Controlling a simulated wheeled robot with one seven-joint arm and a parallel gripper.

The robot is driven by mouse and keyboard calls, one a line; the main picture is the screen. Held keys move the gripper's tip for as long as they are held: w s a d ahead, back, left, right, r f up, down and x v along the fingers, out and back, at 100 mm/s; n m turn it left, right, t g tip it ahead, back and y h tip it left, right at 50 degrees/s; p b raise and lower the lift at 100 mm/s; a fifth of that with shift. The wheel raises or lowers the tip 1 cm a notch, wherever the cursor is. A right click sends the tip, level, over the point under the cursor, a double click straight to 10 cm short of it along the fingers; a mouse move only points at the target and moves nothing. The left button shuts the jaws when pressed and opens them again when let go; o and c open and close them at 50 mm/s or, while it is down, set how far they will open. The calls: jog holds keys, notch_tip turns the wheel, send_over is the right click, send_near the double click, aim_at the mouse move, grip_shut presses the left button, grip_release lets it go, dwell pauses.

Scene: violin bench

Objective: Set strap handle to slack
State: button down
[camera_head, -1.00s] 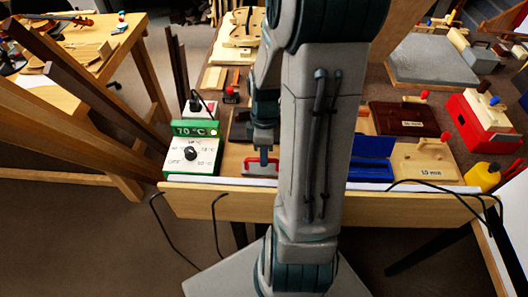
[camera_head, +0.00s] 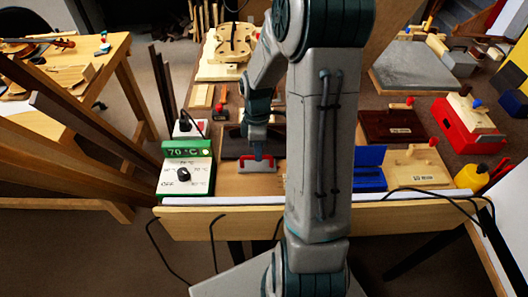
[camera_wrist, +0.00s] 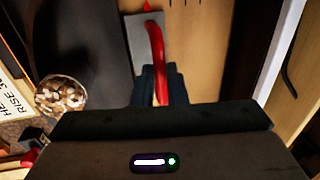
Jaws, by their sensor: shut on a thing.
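The strap handle is a red bar on a pale grey plate, near the front edge of the bench in the head view (camera_head: 271,163). In the wrist view the red handle (camera_wrist: 156,45) runs lengthwise over the grey plate (camera_wrist: 137,48), with a small red pointer mark (camera_wrist: 147,6) at the plate's far end. My gripper (camera_head: 258,155) points down at the handle from above. In the wrist view its dark fingers (camera_wrist: 158,88) are shut on the near part of the red handle. The exact contact is partly hidden by the gripper body.
A green-and-white control box (camera_head: 188,178) reading 70 °C stands left of the handle. A blue open case (camera_head: 368,172) and a wooden board (camera_head: 412,170) lie to the right, past my arm. A round pot of chips (camera_wrist: 61,96) shows left in the wrist view.

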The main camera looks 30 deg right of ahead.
jog(key=shift+w+d+r, duration=0.1)
jog(key=shift+w+r, duration=0.05)
jog(key=shift+w, duration=0.1)
jog(key=c, duration=1.5)
grip_release()
jog(key=shift+w, duration=0.1)
jog(key=shift+o, duration=0.2)
jog(key=v, duration=1.3)
jog(key=shift+r+p, duration=0.35)
jog(key=shift+r, duration=0.05)
jog(key=s+a+r+m+t, duration=0.2)
jog(key=s+a+m, duration=0.2)
jog(key=s+m, duration=0.2)
jog(key=s+a+r+m+t+h+p, duration=0.1)
jog(key=s+a+m, duration=0.4)
jog(key=s, duration=0.5)
jog(key=shift+s+a+r+m+t, duration=0.15)
jog(key=shift+s+r+m+t, duration=0.05)
jog(key=shift+r+m+t, duration=0.75)
